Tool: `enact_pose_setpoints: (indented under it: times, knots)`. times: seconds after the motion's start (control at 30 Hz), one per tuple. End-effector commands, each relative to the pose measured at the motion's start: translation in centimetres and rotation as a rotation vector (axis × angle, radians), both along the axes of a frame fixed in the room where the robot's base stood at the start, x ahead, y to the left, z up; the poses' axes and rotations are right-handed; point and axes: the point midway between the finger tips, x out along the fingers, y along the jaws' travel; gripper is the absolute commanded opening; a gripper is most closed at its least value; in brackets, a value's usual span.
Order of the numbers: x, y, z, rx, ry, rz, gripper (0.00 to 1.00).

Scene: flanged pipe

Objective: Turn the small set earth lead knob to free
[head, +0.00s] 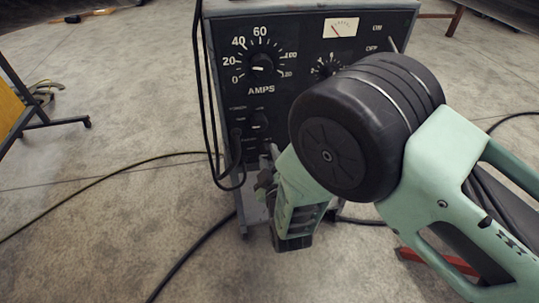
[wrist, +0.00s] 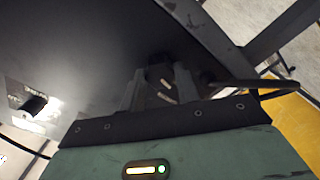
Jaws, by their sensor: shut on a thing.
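The small set (head: 300,22) is a dark welding machine with a black front panel. My gripper (head: 266,172) reaches the lower part of this panel, just right of the hanging black cable. In the wrist view, my gripper (wrist: 163,88) has its two fingers close to the dark panel, shut around a small dark part between them. This part is taken to be the earth lead knob (wrist: 165,86); it is in shadow, with pale marks near it, and its pointing direction cannot be told. In the head view my gripper and wrist hide the knob.
Black cable (head: 203,100) hangs down the panel's left side. A yellow board (head: 10,107) stands at far left. Concrete floor around is mostly clear, with cables lying on it.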

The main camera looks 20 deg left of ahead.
Motion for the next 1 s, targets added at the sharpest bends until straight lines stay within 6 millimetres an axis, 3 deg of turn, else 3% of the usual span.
enact_pose_setpoints:
  times: [0.33,0.9,0.93,1.0]
  knots:
    - [-0.06,-0.17,-0.21,-0.131,-0.073,-0.001,0.09]
    - [-0.04,-0.23,-0.30,-0.157,-0.088,-0.002,0.09]
    - [-0.04,-0.23,-0.30,-0.157,-0.088,-0.002,0.37]
    - [-0.03,-0.19,-0.26,-0.156,-0.088,-0.001,0.53]
